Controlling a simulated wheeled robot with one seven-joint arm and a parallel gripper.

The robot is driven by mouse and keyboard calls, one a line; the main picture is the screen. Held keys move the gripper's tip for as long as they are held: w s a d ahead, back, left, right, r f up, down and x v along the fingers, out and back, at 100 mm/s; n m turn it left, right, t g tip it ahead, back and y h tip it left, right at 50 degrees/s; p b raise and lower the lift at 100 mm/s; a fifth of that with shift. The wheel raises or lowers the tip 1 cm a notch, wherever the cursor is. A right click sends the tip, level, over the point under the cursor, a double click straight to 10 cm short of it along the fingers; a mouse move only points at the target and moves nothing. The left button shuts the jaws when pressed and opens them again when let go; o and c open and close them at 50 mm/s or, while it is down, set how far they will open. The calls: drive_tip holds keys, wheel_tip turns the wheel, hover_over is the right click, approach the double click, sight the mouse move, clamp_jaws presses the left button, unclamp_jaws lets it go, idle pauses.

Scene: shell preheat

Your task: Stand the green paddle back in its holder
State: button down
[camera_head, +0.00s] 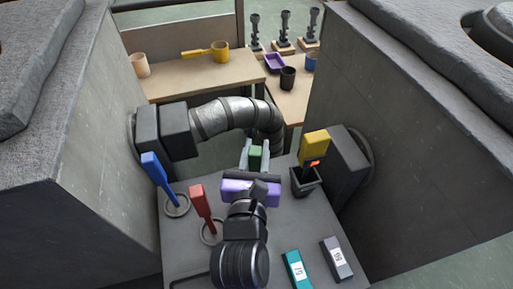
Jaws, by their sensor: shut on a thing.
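My gripper (255,157) is over the grey table near the middle, with its two pale fingers pointing away from the camera. It is shut on the green paddle (256,153). Only a small green part shows between the fingers; the rest is hidden by the gripper. A blue paddle (152,167) leans at a ring-shaped holder (177,212) on the left. A red paddle (198,202) leans at another ring (204,238), partly hidden by my arm. No empty ring is visible; one could be hidden behind my arm.
A yellow block (314,144) with an orange glow is over a dark square cup (304,186) right of my gripper. Teal (293,262) and grey (336,258) labelled blocks lie at the front right. A thick metal pipe (237,114) crosses behind; concrete walls flank the grey table (185,268).

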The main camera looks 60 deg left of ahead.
drive_tip(key=c, duration=1.2)
unclamp_jaws()
drive_tip(key=shift+f, duration=0.1)
drive_tip(key=shift+o, duration=0.2)
drive_tip(key=shift+s+d, duration=0.1)
drive_tip(key=v, duration=1.1)
drive_tip(key=shift+s+d+r+b, duration=0.2)
drive_tip(key=shift+d+b, duration=0.15)
drive_tip(key=shift+b, duration=0.1)
